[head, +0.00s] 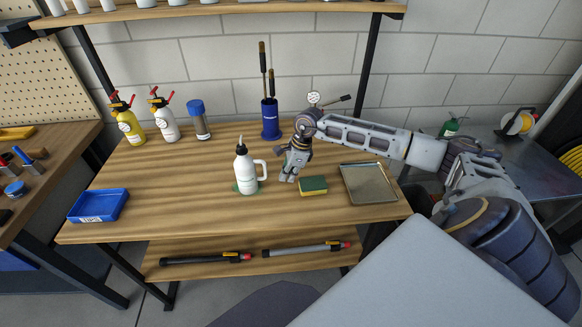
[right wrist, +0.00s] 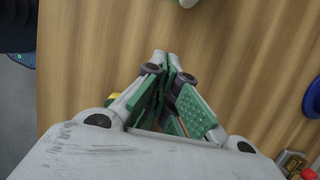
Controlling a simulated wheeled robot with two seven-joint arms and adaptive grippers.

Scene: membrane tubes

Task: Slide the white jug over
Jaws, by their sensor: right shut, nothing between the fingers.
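The white jug (head: 246,174) stands upright on the wooden table, with a dark nozzle on top and its handle on the right side. A bit of green shows at its base on the left; I cannot tell what it is. My right gripper (head: 288,178) is shut and empty, low over the table just right of the jug's handle, with a gap between them. Its closed green-padded fingers (right wrist: 168,62) show in the right wrist view. A small white and green piece at the top edge there is too cut off to identify. My left gripper is not in view.
A green and yellow sponge (head: 313,187) and a metal tray (head: 368,184) lie right of the gripper. A blue pot (head: 270,120) with brushes stands behind. A blue bin (head: 98,205) sits at front left, spray bottles (head: 128,122) at back left. Table left of the jug is clear.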

